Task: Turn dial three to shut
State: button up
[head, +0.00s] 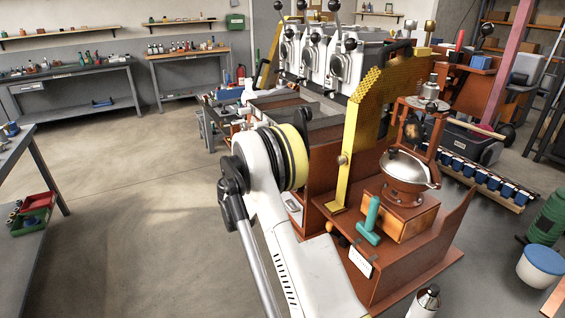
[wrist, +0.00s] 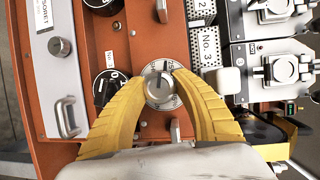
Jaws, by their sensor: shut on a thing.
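In the wrist view, a round silver dial (wrist: 159,88) with a pale numbered ring sits on a rust-red panel (wrist: 150,48). My gripper (wrist: 161,84) has its two yellow ribbed fingers closed on the dial from both sides. The dial's pointer mark runs roughly up and down in the picture. A white plate reading "No. 3" (wrist: 208,42) is up and right of it. I cannot tell for sure that this plate belongs to the held dial. In the head view, my gripper and the dial are hidden behind my arm and the machine.
A black dial (wrist: 110,88) sits close left of my fingers, another black one (wrist: 102,4) at the top. Metal levers (wrist: 162,12) stick out of the panel. Grey units (wrist: 281,68) stand at right. The head view shows the roaster (head: 410,170) and open floor at left.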

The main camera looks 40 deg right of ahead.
jog(key=n+g+y+p, duration=0.1)
jog(key=n, duration=0.1)
jog(key=shift+n, duration=0.4)
jog(key=shift+s+f+n+g+y+p, duration=0.1)
jog(key=shift+n+g+y+p, duration=0.65)
jog(key=shift+n, duration=0.95)
jog(key=o, duration=1.2)
jog(key=shift+o, duration=0.2)
jog(key=v, duration=1.2)
